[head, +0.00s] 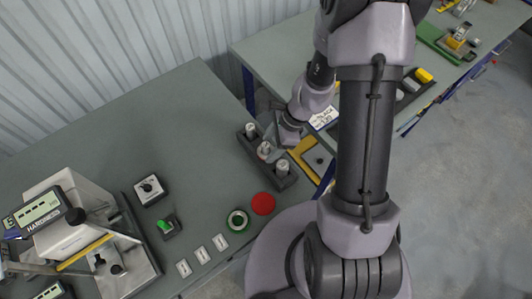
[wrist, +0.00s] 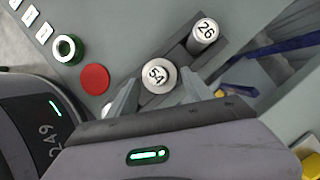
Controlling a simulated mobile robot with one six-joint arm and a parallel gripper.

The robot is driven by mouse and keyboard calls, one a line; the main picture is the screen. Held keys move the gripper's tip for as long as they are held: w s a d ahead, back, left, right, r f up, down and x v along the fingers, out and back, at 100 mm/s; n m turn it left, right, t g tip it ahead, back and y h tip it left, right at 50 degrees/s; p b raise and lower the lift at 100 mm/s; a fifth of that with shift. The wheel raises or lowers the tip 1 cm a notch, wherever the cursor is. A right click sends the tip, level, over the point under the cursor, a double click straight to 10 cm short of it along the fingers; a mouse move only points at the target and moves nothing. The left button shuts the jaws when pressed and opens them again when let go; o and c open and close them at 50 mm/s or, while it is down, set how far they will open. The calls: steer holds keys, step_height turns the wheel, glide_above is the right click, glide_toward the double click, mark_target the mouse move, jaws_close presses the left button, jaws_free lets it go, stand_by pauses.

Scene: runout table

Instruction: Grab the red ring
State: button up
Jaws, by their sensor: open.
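A flat red disc (head: 262,204) lies on the grey-green table; it also shows in the wrist view (wrist: 95,79). It looks like a solid round, and I see no hole in it. A green ring (head: 238,220) with a pale middle lies just left of the disc; it is also in the wrist view (wrist: 55,49). My gripper (head: 270,145) is open over the dark holder, right of and beyond the disc. In the wrist view my fingers (wrist: 160,88) stand either side of the cylinder marked 54 (wrist: 157,74). Whether they touch it, I cannot tell.
The dark holder (head: 246,139) bears upright metal cylinders, one marked 26 (wrist: 205,31). A hardness tester (head: 70,205), a dial box (head: 150,190), a green switch (head: 168,226) and white labels (head: 202,255) stand left. A second table (head: 275,50) is behind.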

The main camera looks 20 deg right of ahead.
steer(key=shift+a+f, duration=0.2)
steer(key=shift+f, duration=0.3)
steer(key=shift+r, duration=0.1)
jaws_close()
